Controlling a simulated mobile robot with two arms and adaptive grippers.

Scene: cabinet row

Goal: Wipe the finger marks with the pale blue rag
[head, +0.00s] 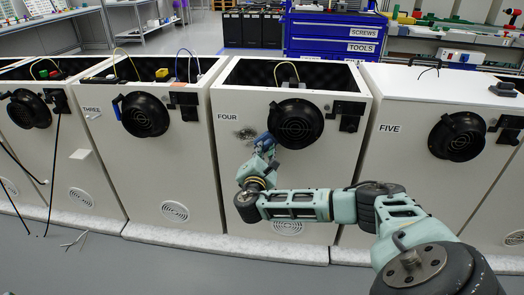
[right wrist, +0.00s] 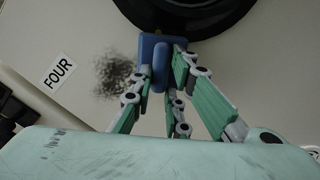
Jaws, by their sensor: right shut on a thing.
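The finger marks (head: 244,134) are a dark grey smudge on the white front of cabinet FOUR, left of its black round fan. They also show in the right wrist view (right wrist: 113,76), left of my gripper. My right gripper (head: 265,146) is shut on a blue wiping pad (right wrist: 161,52), which looks more mid-blue and block-like than a pale rag. The pad is just right of the smudge, below the fan's rim; I cannot tell whether it touches the panel. The fingers (right wrist: 162,82) hide part of it. My left gripper is not in view.
The black fan (head: 295,124) projects close beside the pad, with a black latch (head: 350,115) further right. Cabinets THREE (head: 180,170) and FIVE (head: 425,180) stand on either side. A blue piece (head: 117,107) hangs on cabinet THREE. Grey floor lies in front.

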